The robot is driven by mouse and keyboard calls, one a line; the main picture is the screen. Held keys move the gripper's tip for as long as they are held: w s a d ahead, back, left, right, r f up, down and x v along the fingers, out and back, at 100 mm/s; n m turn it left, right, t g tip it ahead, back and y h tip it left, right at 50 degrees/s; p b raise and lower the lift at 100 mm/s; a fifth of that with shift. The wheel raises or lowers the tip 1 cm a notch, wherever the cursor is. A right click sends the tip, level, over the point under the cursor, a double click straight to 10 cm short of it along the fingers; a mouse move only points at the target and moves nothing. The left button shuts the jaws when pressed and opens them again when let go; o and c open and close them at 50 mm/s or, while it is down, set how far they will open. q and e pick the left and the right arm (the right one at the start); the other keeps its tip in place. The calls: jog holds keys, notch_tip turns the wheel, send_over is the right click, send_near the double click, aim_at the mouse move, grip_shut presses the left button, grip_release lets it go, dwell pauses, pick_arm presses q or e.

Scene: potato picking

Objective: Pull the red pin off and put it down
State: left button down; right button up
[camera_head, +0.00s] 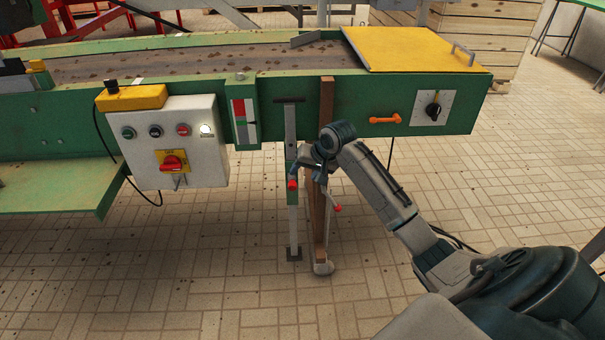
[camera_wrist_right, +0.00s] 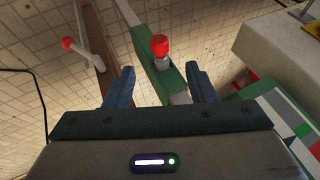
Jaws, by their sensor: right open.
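The red pin (camera_head: 292,184) sits in the green sleeve of the grey support leg (camera_head: 294,230) under the conveyor. In the right wrist view the red pin (camera_wrist_right: 160,45), with a pale shank, stands on the green bar (camera_wrist_right: 157,72). My right gripper (camera_head: 307,170) is close to the pin in the head view. In the right wrist view my right gripper (camera_wrist_right: 162,76) has its two blue fingers apart, with the pin showing between and beyond their tips. Nothing is held. My left gripper is in neither view.
A red-tipped lever (camera_head: 337,207) is beside the brown post (camera_head: 326,110), right of the leg. The white control box (camera_head: 205,155) hangs to the left. The green conveyor side (camera_head: 350,95) is above. Tiled floor (camera_head: 220,270) lies clear in front.

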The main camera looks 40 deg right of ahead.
aim_at(294, 184)
jog(key=b+x, duration=0.1)
jog(key=x, duration=0.7)
jog(key=shift+w+f, duration=0.15)
jog(key=shift+f, duration=0.15)
jog(key=shift+c, duration=0.4)
jog(key=c, duration=1)
jog(key=shift+o, duration=0.8)
jog(key=shift+a+r, duration=0.1)
jog(key=shift+c, duration=0.7)
